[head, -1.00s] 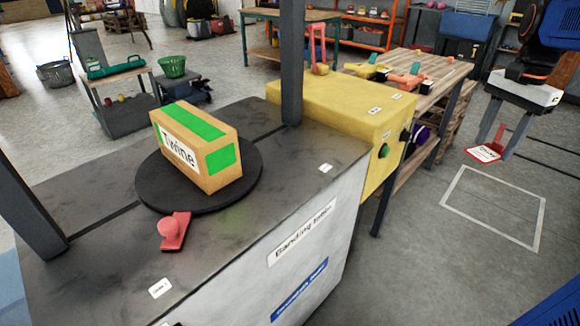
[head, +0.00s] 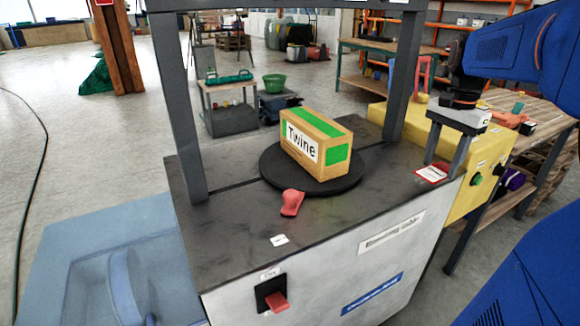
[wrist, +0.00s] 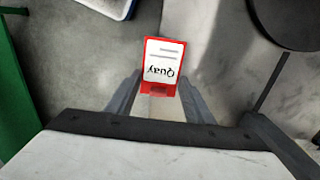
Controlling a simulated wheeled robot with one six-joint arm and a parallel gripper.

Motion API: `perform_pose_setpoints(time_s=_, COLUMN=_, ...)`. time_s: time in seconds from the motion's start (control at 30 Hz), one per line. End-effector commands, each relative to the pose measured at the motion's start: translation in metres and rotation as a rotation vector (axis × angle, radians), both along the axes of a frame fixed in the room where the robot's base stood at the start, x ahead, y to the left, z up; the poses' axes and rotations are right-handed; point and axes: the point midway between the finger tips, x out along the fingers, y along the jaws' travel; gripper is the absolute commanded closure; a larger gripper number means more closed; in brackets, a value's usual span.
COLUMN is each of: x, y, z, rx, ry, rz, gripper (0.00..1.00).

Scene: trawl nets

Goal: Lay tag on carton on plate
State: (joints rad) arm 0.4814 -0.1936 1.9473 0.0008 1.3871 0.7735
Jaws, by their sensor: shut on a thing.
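A cardboard carton (head: 329,155) with green tape and a "Twine" label sits on the round black plate (head: 272,178) on the grey bench, seen in the head view. My gripper (head: 445,163) is to the right of the carton, near the bench's right edge, pointing down. It is shut on a red-edged white tag (head: 432,174). In the wrist view the tag reads "Quay" (wrist: 163,68) and lies between my gripper's fingers (wrist: 160,88). Carton and tag are apart. Part of the plate's dark edge shows at the wrist view's top right (wrist: 300,22).
A grey post (head: 404,75) stands between the carton and my arm's side, with another post (head: 178,110) at left. A red knobbed piece (head: 292,203) lies in front of the plate. A yellow cabinet (head: 470,150) adjoins at right.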

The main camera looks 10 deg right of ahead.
Motion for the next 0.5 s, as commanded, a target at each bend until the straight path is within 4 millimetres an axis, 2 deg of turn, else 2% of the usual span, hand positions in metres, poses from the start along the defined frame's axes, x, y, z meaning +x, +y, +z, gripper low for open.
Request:
perform_pose_setpoints(time_s=0.13, x=0.000, y=0.000, z=0.000, rx=0.000, ry=0.000, rz=-0.001, gripper=0.74)
perform_pose_setpoints(time_s=0.23, x=0.009, y=0.002, z=-0.001, rx=0.001, ry=0.001, rz=0.000, gripper=0.74)
perform_pose_setpoints(time_s=0.5, x=0.061, y=0.020, z=-0.001, rx=0.001, ry=0.001, rz=0.003, gripper=0.74)
